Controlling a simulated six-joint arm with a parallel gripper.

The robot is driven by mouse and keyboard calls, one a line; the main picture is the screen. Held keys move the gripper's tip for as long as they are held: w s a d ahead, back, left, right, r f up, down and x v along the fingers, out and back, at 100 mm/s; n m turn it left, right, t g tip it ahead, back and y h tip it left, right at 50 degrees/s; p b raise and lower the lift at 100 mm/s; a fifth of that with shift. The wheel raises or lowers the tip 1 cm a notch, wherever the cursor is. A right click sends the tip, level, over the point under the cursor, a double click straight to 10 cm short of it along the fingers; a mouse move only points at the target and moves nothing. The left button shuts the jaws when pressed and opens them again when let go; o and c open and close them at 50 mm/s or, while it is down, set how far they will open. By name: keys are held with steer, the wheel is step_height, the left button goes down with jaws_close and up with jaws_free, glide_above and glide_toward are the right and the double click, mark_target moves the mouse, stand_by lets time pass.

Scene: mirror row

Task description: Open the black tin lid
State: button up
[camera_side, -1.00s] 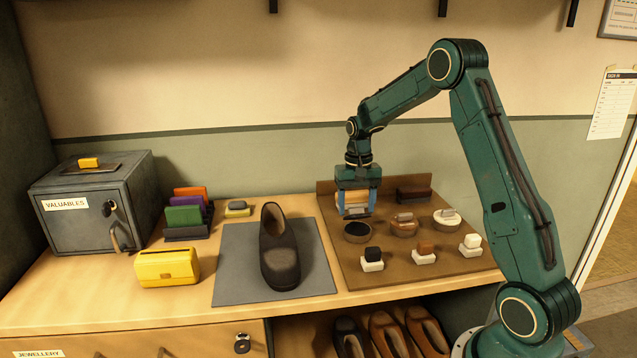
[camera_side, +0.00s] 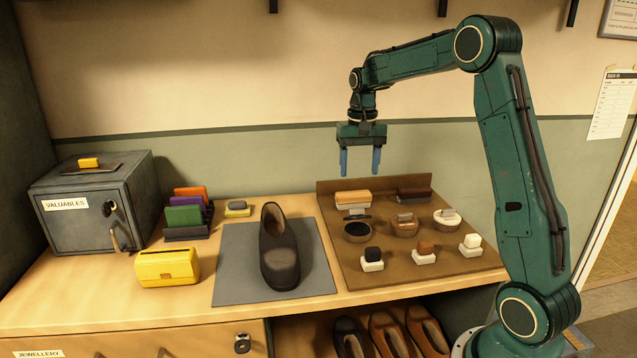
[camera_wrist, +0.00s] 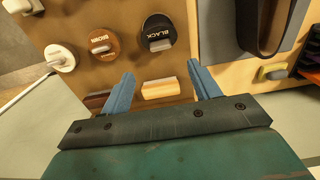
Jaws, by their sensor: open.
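My gripper (camera_side: 360,174) hangs above and behind the tin, empty and open, touching nothing. Its two blue fingers (camera_wrist: 162,90) are spread wide in the wrist view.
The brown tin (camera_side: 404,228) and a pale tin (camera_side: 447,222) stand to the right. A wooden brush (camera_side: 352,198) and a dark brush (camera_side: 413,194) lie behind; several small daubers are in front. A dark shoe (camera_side: 279,255) stands on a grey mat (camera_side: 235,288) to the left.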

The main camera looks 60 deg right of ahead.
steer(key=s+a+r+n+t, duration=0.1)
steer(key=s+a+r, duration=0.1)
steer(key=s+a, duration=0.2)
steer(key=s+a+r+n+t, duration=0.1)
steer(key=s+a+r+n, duration=0.1)
steer(key=a, duration=0.5)
steer(key=s+a+r+n+t, duration=0.1)
steer(key=s+a+r+n, duration=0.1)
steer(key=s+a+r, duration=0.2)
steer(key=shift+s+a+r+h, duration=0.25)
steer(key=shift+s+a+h, duration=0.15)
steer(key=shift+s+a, duration=0.55)
steer(key=shift+d, duration=0.25)
steer(key=w+d+f+m+g, duration=0.1)
steer(key=w+d+f+m, duration=0.1)
steer(key=w+d, duration=0.4)
steer(key=w+d+f+m+g, duration=0.2)
steer(key=w+d, duration=0.4)
steer(key=d, duration=0.4)
step_height(320, 180, down, 2)
steer(key=shift+d+m+y, duration=0.35)
steer(key=shift+m+y, duration=0.05)
steer(key=shift+m, duration=0.1)
